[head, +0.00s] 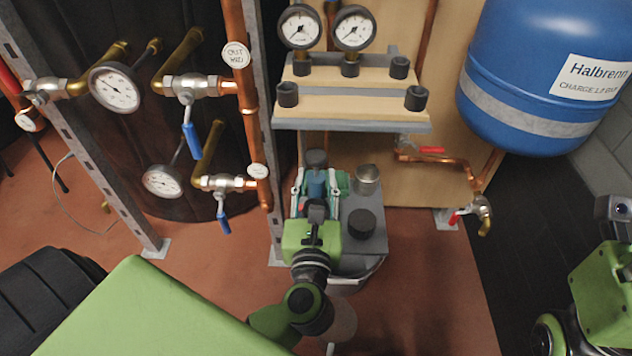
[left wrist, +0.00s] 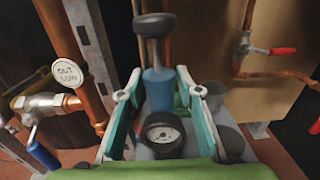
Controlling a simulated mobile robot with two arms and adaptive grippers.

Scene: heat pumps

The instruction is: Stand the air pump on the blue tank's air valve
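The air pump (head: 317,185) has a blue body, a black T-handle and a round gauge. It stands upright on a small grey stand (head: 372,246). In the left wrist view the pump (left wrist: 158,90) is in the middle, its gauge facing me. My left gripper (head: 318,192) is open, with one teal finger on each side of the pump; gaps show between fingers and body. The gripper also shows in the left wrist view (left wrist: 162,100). The blue tank (head: 525,85) hangs at the upper right; I cannot make out its air valve. My right gripper's fingers are not in view.
A metal cup (head: 367,179) and a black round part (head: 361,222) stand right of the pump. A wooden shelf (head: 350,104) with black caps and two gauges is behind. Copper pipes and a steel post (head: 268,130) stand close on the left.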

